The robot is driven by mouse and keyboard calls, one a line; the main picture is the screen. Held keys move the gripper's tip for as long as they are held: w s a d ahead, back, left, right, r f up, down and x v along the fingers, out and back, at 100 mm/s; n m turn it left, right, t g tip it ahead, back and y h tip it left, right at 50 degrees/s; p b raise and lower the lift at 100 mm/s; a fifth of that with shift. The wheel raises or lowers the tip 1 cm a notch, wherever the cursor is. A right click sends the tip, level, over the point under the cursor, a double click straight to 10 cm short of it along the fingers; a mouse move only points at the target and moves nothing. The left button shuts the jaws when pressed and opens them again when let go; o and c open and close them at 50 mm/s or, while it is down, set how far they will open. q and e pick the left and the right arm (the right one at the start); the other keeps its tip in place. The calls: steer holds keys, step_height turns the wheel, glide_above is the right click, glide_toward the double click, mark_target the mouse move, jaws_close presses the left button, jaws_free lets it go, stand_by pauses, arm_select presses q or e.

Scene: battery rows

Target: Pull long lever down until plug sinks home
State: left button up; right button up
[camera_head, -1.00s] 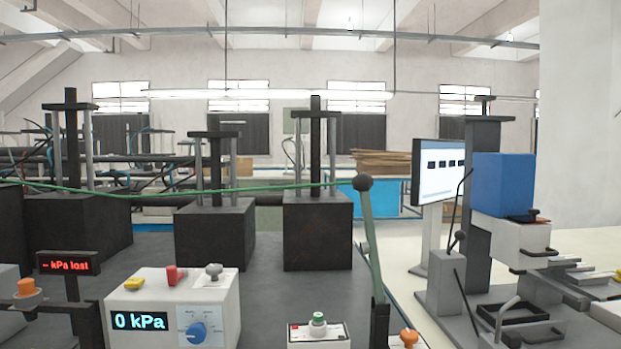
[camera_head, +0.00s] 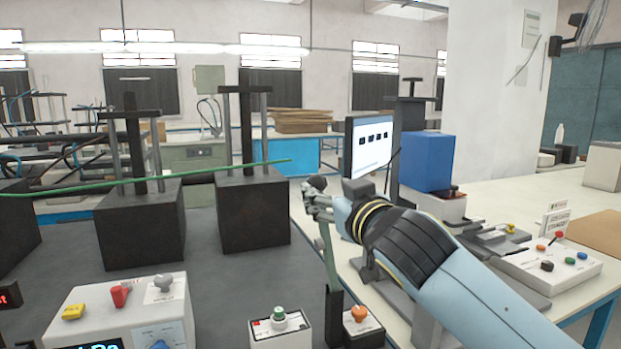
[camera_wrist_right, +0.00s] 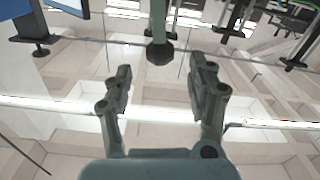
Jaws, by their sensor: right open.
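The long lever (camera_head: 329,255) is a green bar standing nearly upright in a dark bracket, with a dark ball knob (camera_head: 317,182) on top. My right gripper (camera_head: 318,202) is at the lever's upper end, close to the knob, and partly covers it. In the right wrist view the knob (camera_wrist_right: 160,53) shows between and just beyond the two open fingertips (camera_wrist_right: 161,72), with a visible gap to each side. Nothing is held. I cannot make out which part is the plug. My left gripper is not in view.
A white box with a green button (camera_head: 279,318) and an orange knob (camera_head: 359,314) stand by the lever's foot. A console (camera_head: 130,310) is front left, black presses (camera_head: 250,210) behind. A monitor (camera_head: 368,145) and a blue block (camera_head: 426,160) stand beyond my arm.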

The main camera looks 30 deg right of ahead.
mark_target(320, 186)
steer(key=p+x, duration=0.1)
steer(key=x, duration=0.5)
steer(key=shift+w+d, duration=0.15)
steer(key=shift+w, duration=0.2)
steer(key=shift+c, duration=0.4)
jaws_close()
